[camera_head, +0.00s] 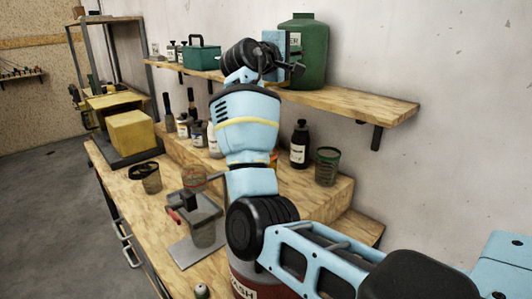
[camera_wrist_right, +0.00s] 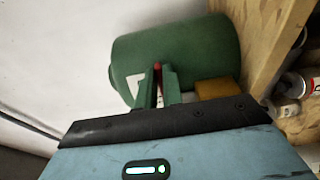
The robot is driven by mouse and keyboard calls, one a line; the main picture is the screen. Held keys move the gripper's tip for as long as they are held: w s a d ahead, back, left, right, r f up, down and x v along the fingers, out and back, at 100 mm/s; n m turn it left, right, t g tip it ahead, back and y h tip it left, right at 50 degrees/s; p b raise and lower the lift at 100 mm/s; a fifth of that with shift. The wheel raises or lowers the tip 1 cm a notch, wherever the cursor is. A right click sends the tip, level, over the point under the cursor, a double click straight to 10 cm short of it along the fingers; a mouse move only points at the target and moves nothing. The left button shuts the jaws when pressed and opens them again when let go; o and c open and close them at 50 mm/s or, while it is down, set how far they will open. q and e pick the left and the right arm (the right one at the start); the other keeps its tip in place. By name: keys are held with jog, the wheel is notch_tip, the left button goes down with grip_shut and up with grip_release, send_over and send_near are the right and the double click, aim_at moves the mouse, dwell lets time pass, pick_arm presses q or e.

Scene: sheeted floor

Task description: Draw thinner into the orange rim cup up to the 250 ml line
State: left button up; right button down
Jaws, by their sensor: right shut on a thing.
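The large green container (camera_head: 303,50) stands on the wall shelf, its white label partly covered by my gripper. In the right wrist view the container (camera_wrist_right: 180,52) appears lying sideways because the camera is turned. My right gripper (camera_head: 285,62) is up at the container's front. In the wrist view the right gripper (camera_wrist_right: 157,72) is shut on a small red part at the container, seemingly its tap handle. The left gripper is not in view.
A green-rimmed cup (camera_head: 327,166) and a dark bottle (camera_head: 299,145) stand on the raised step. A teal toolbox (camera_head: 202,54) sits on the shelf (camera_head: 365,107).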

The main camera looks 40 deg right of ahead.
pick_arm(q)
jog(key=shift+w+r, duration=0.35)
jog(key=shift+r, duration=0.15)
pick_arm(e)
jog(key=shift+s+d+r+t, duration=0.1)
jog(key=shift+t, duration=0.4)
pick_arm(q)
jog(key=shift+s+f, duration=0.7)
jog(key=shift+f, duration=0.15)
pick_arm(e)
jog(key=shift+a+m+g, duration=0.3)
jog(key=shift+m+g, duration=0.2)
jog(key=shift+g, duration=0.6)
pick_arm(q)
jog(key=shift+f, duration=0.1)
